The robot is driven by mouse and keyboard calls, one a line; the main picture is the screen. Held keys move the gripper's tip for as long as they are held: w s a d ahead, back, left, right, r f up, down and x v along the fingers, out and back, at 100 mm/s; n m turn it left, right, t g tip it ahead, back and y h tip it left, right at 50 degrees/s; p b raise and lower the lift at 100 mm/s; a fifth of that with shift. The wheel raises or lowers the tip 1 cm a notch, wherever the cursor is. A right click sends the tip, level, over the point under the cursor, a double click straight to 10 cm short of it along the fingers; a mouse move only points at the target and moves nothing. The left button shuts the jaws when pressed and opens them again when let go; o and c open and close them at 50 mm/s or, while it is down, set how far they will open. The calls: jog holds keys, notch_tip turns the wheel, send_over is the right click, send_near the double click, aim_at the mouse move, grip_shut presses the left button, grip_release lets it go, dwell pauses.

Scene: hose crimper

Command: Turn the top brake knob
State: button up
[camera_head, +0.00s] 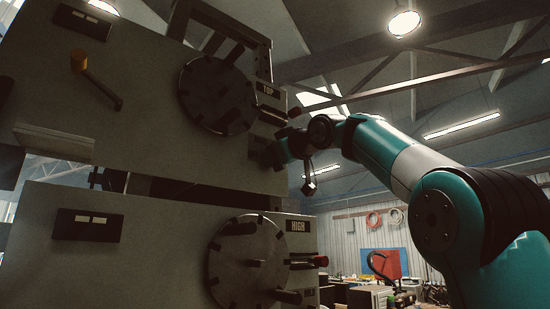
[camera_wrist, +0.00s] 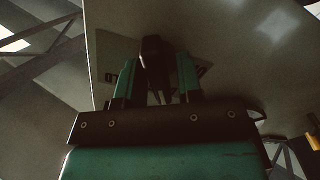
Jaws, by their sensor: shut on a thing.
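The top brake knob shows in the wrist view as a dark block (camera_wrist: 152,52) between the two teal fingers of my gripper (camera_wrist: 155,78). The fingers are shut on it, and a partly covered label plate lies behind. In the head view my gripper (camera_head: 270,154) is at the right edge of the upper grey panel (camera_head: 150,110), below the TOP label (camera_head: 268,90). The knob cannot be made out clearly there, because my gripper and shadow hide it. I cannot tell its turn angle.
A red-tipped lever (camera_head: 294,112) sticks out just above my gripper. A large round dial (camera_head: 217,95) is to its left. The lower panel has another dial (camera_head: 248,262), a red-tipped lever (camera_head: 318,261) and a dark knob (camera_head: 288,296). Open room lies right of the panels.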

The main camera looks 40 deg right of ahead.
jog(key=o, duration=0.6)
jog(key=shift+s, duration=0.15)
jog(key=s+b, duration=0.1)
jog(key=s, duration=1.6)
jog(key=shift+d+b, duration=0.3)
jog(key=shift+s, duration=0.1)
